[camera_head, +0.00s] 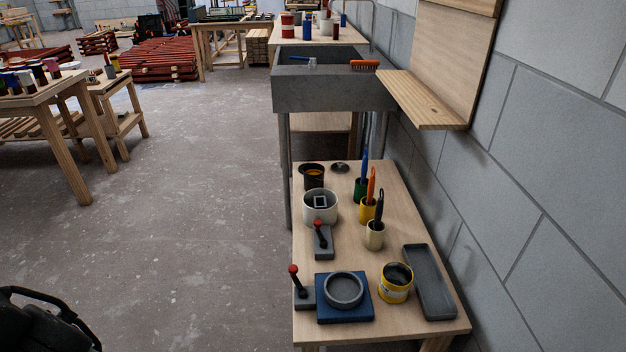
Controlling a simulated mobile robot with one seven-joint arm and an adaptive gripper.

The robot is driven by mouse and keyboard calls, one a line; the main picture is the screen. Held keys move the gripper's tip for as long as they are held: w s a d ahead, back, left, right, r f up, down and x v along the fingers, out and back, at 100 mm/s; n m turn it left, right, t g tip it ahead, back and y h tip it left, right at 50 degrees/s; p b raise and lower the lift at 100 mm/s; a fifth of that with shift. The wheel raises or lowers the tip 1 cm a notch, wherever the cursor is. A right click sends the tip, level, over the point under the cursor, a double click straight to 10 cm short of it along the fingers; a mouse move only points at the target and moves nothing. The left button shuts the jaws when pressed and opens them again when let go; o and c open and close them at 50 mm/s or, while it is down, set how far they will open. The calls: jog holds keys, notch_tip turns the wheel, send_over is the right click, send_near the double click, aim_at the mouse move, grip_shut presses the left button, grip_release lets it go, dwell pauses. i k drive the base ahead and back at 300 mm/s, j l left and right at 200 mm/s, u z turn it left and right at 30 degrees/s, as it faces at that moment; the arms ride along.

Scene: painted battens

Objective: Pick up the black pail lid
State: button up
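A small dark round lid with a knob (340,168) lies flat near the far edge of the low wooden table, and looks like the black pail lid. A black pail (313,176) stands just left of it, open, with something orange inside. My gripper (48,322) shows partly at the bottom left corner, over the floor, far from the table and the lid. Its fingertips are not clear, so I cannot tell whether it is open or shut.
The low table (388,187) also bears a white pot (320,206), cups with coloured handles (367,212), a yellow tin (395,285), a grey tray (430,283) and a blue block with a grey ring (344,305). A grey sink (330,95) stands behind; a wall is right.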

aim_at(314, 173)
jog(key=i+j+u, duration=0.6)
jog(key=i+u, duration=0.2)
jog(key=u, duration=0.15)
jog(key=i+j+u, duration=0.1)
jog(key=i, duration=0.55)
jog(key=i+j+u, duration=0.15)
jog(key=i, duration=0.5)
jog(key=i+z, duration=0.25)
jog(key=z, duration=0.2)
jog(key=i+j+z, duration=0.15)
jog(key=z, duration=0.3)
jog(key=i+j+z, duration=0.2)
jog(key=z, duration=0.25)
jog(key=i+j+z, duration=0.1)
jog(key=z, duration=0.35)
jog(key=i+j+z, duration=0.2)
jog(key=z, duration=0.3)
jog(key=i+j+z, duration=0.2)
jog(key=z, duration=0.25)
jog(key=i+j+z, duration=0.15)
jog(key=z, duration=0.2)
jog(key=j+z, duration=0.35)
jog(key=i+j+z, duration=0.1)
jog(key=j+z, duration=0.5)
jog(key=j, duration=0.2)
